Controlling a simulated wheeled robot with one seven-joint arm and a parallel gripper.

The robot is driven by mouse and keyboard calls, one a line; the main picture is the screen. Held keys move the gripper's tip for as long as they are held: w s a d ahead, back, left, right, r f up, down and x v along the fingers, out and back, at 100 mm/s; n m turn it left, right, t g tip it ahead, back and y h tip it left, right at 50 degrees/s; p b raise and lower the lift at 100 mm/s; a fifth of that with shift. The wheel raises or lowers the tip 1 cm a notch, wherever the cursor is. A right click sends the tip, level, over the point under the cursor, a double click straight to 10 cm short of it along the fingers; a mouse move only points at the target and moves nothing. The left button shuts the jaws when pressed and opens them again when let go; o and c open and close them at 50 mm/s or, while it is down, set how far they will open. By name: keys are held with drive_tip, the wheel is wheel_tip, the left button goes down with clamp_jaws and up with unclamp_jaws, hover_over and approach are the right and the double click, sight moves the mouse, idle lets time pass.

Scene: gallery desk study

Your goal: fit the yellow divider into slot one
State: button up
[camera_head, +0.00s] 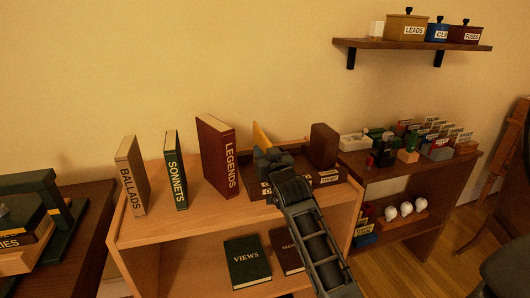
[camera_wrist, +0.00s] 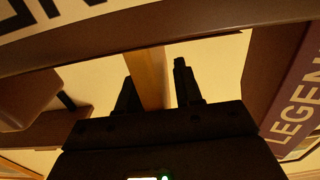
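The yellow divider (camera_head: 261,134) rises above my gripper (camera_head: 267,158) over the dark slotted holder (camera_head: 326,178) on the bookcase top. In the wrist view, the divider (camera_wrist: 150,72) stands between the two close-set fingers of my gripper (camera_wrist: 156,88), which looks shut on it. A thin bright strip shows beside the right finger. A big label on the holder's front (camera_wrist: 75,14) is upside down and cut off there. The divider's lower end and slot one are hidden by the gripper and the holder's rim.
The red LEGENDS book (camera_head: 217,156) stands left of the holder, with the SONNETS (camera_head: 176,170) and BALLADS (camera_head: 132,175) books further left. A brown block (camera_head: 323,146) stands at the holder's right end. Wall shelf (camera_head: 412,45) and side table (camera_head: 430,170) lie to the right.

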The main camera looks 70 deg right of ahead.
drive_tip(key=shift+o, duration=0.5)
drive_tip(key=shift+r, duration=0.15)
drive_tip(key=v, duration=1.2)
